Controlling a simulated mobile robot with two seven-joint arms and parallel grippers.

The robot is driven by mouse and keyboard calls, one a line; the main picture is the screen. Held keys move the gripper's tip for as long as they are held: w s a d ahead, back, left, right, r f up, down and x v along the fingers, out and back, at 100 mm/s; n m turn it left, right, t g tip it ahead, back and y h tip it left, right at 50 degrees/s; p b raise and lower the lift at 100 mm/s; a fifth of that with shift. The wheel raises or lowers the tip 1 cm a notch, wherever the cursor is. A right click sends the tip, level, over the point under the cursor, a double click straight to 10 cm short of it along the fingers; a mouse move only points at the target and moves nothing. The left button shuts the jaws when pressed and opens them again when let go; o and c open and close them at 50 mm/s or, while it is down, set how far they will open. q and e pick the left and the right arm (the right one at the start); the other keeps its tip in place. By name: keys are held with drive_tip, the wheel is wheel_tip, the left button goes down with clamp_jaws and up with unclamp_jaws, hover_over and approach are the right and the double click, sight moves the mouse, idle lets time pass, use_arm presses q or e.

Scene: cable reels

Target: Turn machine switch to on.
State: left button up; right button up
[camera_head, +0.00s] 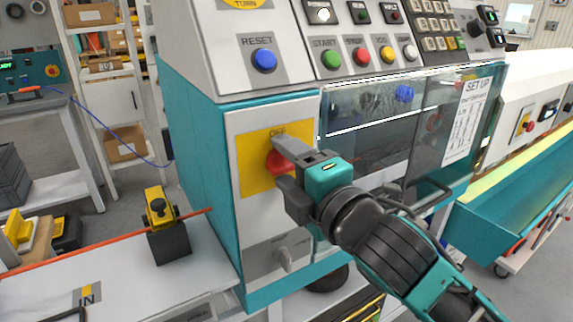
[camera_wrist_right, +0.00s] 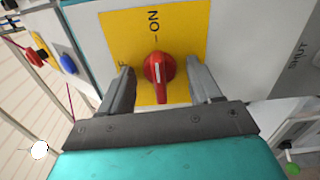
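The machine switch is a red rotary knob (camera_head: 277,163) on a yellow plate (camera_head: 252,176) on the front of the teal and grey machine. The head view shows OFF above it, partly behind my gripper. My right gripper (camera_head: 281,165) is at the knob, with one finger above it and one below. In the right wrist view, the red knob (camera_wrist_right: 158,68) lies between the two spread fingers of the gripper (camera_wrist_right: 160,70), with visible gaps on both sides. My left gripper is not in view.
Above the switch is a panel with a blue RESET button (camera_head: 263,60) and several other buttons. A metal handle (camera_head: 285,255) sticks out below the plate. A clear cover (camera_head: 365,125) is to the right. A yellow and black device (camera_head: 160,207) stands on the bench at left.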

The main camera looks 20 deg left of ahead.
idle(0.4)
drive_tip(key=v, duration=0.8)
idle(0.5)
drive_tip(key=w+d+f+m+t+h, duration=0.1)
drive_tip(key=w+d+f+m+h, duration=0.15)
drive_tip(key=d+f+m, duration=0.45)
drive_tip(key=w+d+f+m+t+h, duration=0.1)
drive_tip(key=w+d+f+m+h, duration=0.2)
drive_tip(key=f+m, duration=0.7)
drive_tip(key=s+d+f+m+g+h, duration=0.1)
drive_tip(key=s+d+f+m+h, duration=0.2)
drive_tip(key=f, duration=0.7)
drive_tip(key=s+d+f+m+g+h, duration=0.1)
drive_tip(key=s+d+f+m+h, duration=0.2)
drive_tip(key=s+d+f+m, duration=0.3)
drive_tip(key=s+d+f, duration=0.5)
drive_tip(key=d, duration=0.2)
drive_tip(key=shift+d+f+m+h, duration=0.3)
drive_tip(key=shift+m+h, duration=0.05)
drive_tip(key=shift+m, duration=0.05)
